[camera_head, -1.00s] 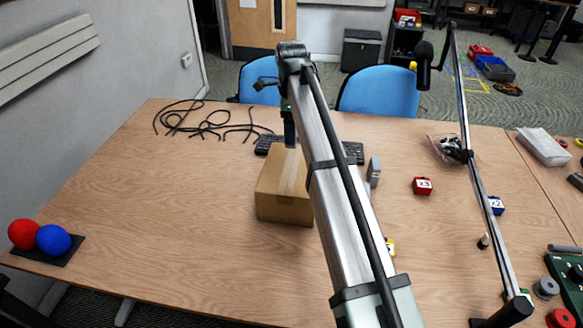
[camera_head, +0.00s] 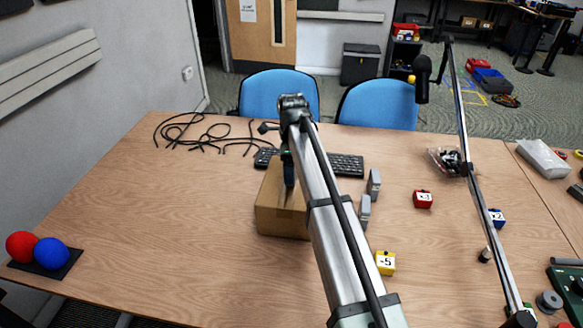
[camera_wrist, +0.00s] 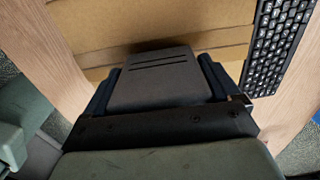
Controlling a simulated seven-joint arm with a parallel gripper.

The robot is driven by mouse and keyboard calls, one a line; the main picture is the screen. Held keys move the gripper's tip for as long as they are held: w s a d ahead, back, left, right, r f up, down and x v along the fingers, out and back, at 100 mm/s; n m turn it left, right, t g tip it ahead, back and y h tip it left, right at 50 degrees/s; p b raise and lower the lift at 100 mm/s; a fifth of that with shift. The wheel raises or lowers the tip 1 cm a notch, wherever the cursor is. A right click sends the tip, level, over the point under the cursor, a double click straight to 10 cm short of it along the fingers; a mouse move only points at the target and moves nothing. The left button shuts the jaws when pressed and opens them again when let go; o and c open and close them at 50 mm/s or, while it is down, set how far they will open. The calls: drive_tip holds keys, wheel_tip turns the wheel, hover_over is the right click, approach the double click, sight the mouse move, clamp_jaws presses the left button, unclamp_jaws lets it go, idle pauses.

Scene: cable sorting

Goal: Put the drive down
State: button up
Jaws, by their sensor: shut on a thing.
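My gripper (camera_wrist: 156,92) is shut on a dark grey drive (camera_wrist: 160,72) with slits across its face, seen in the wrist view with a finger on either side. In the head view my gripper (camera_head: 288,168) points down over the cardboard box (camera_head: 283,223). The drive is hard to make out there, largely lost against the gripper and arm. The box (camera_wrist: 150,22) also shows just beyond the drive in the wrist view. I cannot tell whether the drive touches it. Two other grey blocks (camera_head: 374,184) (camera_head: 364,211) stand upright on the table right of my arm.
A black keyboard (camera_head: 345,165) lies behind the box. Black cables (camera_head: 205,137) lie at the back left. A yellow cube (camera_head: 385,263) and a red cube (camera_head: 423,199) are on the right. Red and blue balls (camera_head: 51,254) sit front left. The table's left-middle is clear.

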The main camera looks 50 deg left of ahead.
drive_tip(key=shift+f, duration=0.25)
drive_tip(key=shift+f, duration=0.1)
drive_tip(key=o, duration=0.9)
drive_tip(key=shift+o, duration=0.2)
wheel_tip(320, 180, up, 12)
drive_tip(key=shift+r, duration=0.15)
